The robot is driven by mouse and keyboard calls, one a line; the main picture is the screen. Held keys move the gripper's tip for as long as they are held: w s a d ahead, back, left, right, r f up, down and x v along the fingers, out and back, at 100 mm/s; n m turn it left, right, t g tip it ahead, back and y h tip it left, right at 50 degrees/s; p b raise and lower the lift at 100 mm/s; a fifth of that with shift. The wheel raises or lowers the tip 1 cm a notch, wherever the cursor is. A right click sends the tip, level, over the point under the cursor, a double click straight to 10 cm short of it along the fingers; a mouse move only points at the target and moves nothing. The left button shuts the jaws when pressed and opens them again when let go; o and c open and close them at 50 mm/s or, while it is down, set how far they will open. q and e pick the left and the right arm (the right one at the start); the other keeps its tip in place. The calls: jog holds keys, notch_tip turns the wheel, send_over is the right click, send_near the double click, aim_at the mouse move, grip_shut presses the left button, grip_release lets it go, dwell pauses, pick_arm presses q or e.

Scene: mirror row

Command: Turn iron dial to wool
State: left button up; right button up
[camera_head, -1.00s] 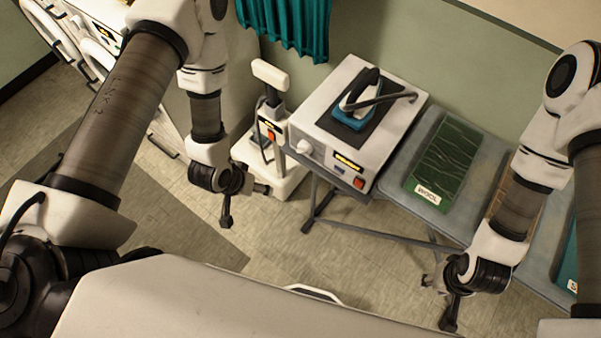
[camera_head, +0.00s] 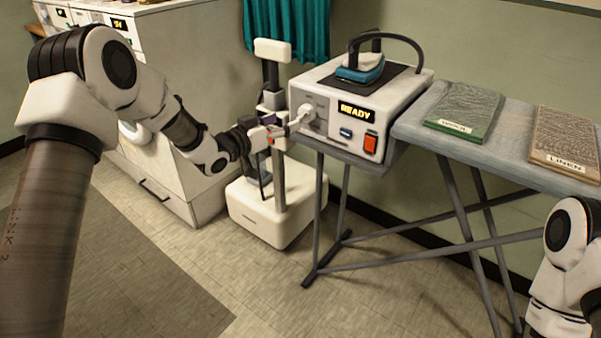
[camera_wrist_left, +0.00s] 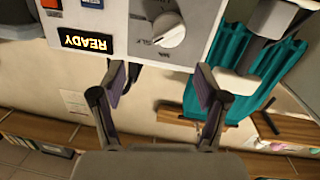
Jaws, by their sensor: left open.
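The iron station (camera_head: 350,105) is a white box with a lit READY display (camera_head: 356,112). Its pale dial (camera_head: 306,113) is on the left of the front face; in the left wrist view the dial (camera_wrist_left: 168,30) shows as a round knob with a raised bar, on a grey plate with small lettering I cannot read reliably. My left gripper (camera_head: 288,130) is just in front of and left of the dial in the head view. In the left wrist view its fingers (camera_wrist_left: 162,80) are apart and empty, with the dial beyond the gap, not between them. My right gripper is out of view.
The iron (camera_head: 360,68) rests on top of the station. A red switch (camera_head: 370,143) is on its front. A white steamer base (camera_head: 280,212) with an upright post stands close by my left gripper. An ironing board (camera_head: 480,157) holds green and tan cloth panels. A teal curtain (camera_head: 290,25) hangs behind.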

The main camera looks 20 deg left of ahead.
aim_at(301, 116)
pick_arm(q)
jog(key=shift+t, duration=0.3)
jog(key=w+b, duration=0.1)
jog(key=w, duration=0.1)
jog(key=w+d+f+b, duration=0.1)
jog(key=w, duration=0.1)
jog(key=w+d+f+b, duration=0.1)
jog(key=w, duration=0.2)
jog(key=shift+b, duration=0.35)
jog(key=shift+w+d+r, duration=0.1)
jog(key=shift+w+d, duration=0.1)
jog(key=shift+w, duration=0.15)
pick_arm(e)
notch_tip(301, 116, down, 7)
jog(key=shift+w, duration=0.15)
pick_arm(q)
jog(key=c, duration=1.2)
